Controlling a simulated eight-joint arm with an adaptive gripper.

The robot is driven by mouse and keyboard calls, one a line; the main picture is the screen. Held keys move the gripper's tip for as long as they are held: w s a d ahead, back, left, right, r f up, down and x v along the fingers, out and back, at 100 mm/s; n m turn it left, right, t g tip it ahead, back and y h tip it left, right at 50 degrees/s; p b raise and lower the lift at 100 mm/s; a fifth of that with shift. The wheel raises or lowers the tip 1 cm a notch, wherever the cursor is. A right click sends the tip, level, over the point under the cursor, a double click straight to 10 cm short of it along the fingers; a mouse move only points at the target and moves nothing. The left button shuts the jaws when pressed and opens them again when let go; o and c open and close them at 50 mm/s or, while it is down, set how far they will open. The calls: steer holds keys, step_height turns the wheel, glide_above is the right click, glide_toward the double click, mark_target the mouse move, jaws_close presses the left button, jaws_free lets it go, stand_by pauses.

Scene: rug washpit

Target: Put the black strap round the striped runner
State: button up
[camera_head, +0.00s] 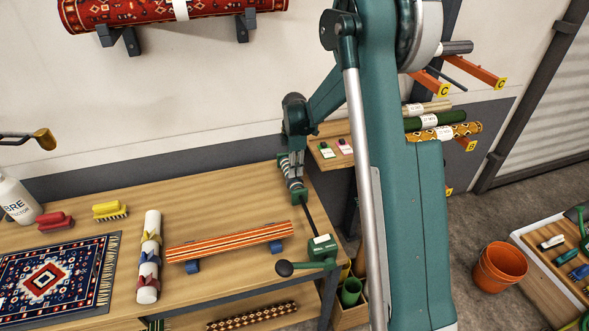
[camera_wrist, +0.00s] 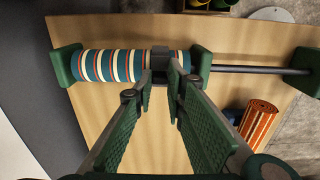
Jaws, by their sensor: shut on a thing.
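A blue, white and orange striped runner (camera_wrist: 110,65), rolled up, lies between green end blocks in the wrist view. In the head view only a small part of it (camera_head: 295,182) shows beneath my gripper (camera_head: 293,160). In the wrist view my gripper's green padded fingers (camera_wrist: 165,82) reach to the roll's right part and are shut on a dark piece that appears to be the black strap (camera_wrist: 160,54). The strap lies against the roll; whether it passes fully round is hidden. An orange striped roll (camera_head: 228,243) lies apart on blue rests.
A winder crank (camera_head: 285,268) with a green block (camera_head: 322,250) stands at the bench's right edge, joined by a dark rod. A patterned rug (camera_head: 50,275) and brushes (camera_head: 110,210) lie left. Shelves of rolls stand right.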

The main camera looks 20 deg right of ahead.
steer(key=shift+f, duration=0.1)
steer(key=o, duration=0.8)
steer(key=shift+r, duration=6.05)
